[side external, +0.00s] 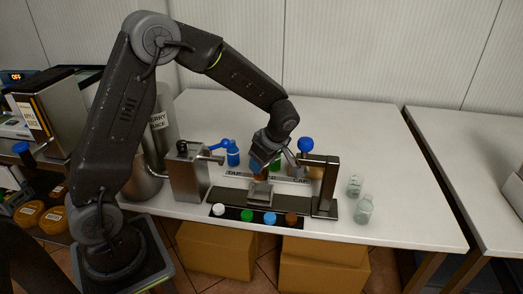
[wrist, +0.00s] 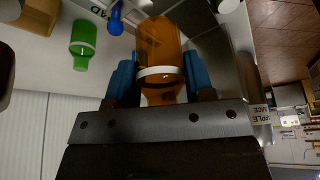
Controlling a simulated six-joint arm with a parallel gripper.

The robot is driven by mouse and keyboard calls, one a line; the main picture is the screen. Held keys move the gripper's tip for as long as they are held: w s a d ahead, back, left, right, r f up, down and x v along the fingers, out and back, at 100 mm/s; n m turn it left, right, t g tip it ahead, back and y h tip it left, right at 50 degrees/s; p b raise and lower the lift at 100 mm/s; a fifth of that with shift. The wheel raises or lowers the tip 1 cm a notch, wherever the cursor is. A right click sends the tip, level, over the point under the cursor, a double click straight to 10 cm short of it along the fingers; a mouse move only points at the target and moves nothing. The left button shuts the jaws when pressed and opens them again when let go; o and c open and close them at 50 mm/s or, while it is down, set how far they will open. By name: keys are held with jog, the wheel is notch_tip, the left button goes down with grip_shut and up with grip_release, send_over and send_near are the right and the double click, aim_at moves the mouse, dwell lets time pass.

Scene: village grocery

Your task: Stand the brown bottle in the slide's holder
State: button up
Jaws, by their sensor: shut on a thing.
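The brown bottle (wrist: 160,42) is see-through with a white ring near its neck. My gripper (wrist: 161,78) is shut on it, with blue fingers on both sides of the neck. In the side view my gripper (side external: 264,166) is above the slide's grey holder (side external: 260,192), between the tap and the capping post. The bottle is mostly hidden by my fingers there. I cannot tell whether its base touches the holder.
A steel tap box (side external: 188,172) stands left and a capping post (side external: 325,188) with a blue knob (side external: 305,144) right. Coloured caps (side external: 248,215) lie along the front. Clear bottles (side external: 364,209) stand right. A green bottle (wrist: 82,45) shows in the wrist view. The table's right side is free.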

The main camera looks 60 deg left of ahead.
aim_at(262, 180)
jog(key=shift+f, duration=3.45)
jog(key=shift+f, duration=0.4)
jog(key=o, duration=1.3)
jog(key=shift+r, duration=3.95)
